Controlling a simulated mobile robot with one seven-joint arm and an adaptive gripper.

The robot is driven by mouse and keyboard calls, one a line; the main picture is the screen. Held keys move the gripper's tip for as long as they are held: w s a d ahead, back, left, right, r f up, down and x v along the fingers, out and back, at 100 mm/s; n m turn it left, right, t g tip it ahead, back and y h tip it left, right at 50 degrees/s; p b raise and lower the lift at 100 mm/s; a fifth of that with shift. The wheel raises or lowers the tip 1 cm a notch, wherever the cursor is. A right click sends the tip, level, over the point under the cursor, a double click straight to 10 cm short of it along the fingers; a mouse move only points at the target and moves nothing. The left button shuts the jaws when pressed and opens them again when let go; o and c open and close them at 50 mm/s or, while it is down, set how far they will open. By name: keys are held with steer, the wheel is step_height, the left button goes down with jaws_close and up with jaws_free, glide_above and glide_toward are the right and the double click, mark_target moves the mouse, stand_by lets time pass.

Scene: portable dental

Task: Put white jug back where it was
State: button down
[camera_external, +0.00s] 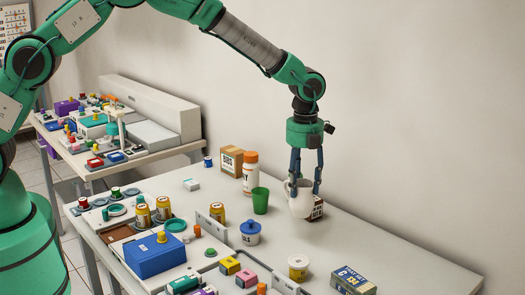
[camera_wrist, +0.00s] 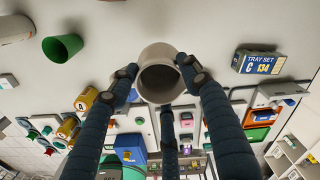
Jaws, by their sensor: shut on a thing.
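The white jug (camera_external: 300,203) is upright at the right of the long table, in front of the beige wall. My gripper (camera_external: 305,188) points down and is shut on it near its rim. In the wrist view the jug's open mouth (camera_wrist: 161,80) faces the camera, between the dark fingers of my gripper (camera_wrist: 160,75). I cannot tell whether the jug's base touches the table.
A green cup (camera_external: 260,201) and an orange-capped white bottle (camera_external: 250,178) stand left of the jug. A blue-lidded jar (camera_external: 250,234), a yellow-labelled tub (camera_external: 298,267) and a tray set box (camera_external: 353,281) are nearer the front. The table right of the jug (camera_external: 400,250) is clear.

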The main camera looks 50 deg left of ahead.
mark_target(301, 215)
stand_by(0.3)
steer(key=shift+f+b, duration=0.35)
steer(key=shift+f, duration=2.75)
steer(key=shift+f, duration=0.1)
steer(key=shift+f, duration=1.75)
steer(key=shift+f+b, duration=0.15)
steer(key=shift+b, duration=0.15)
steer(key=c, duration=0.9)
jaws_free()
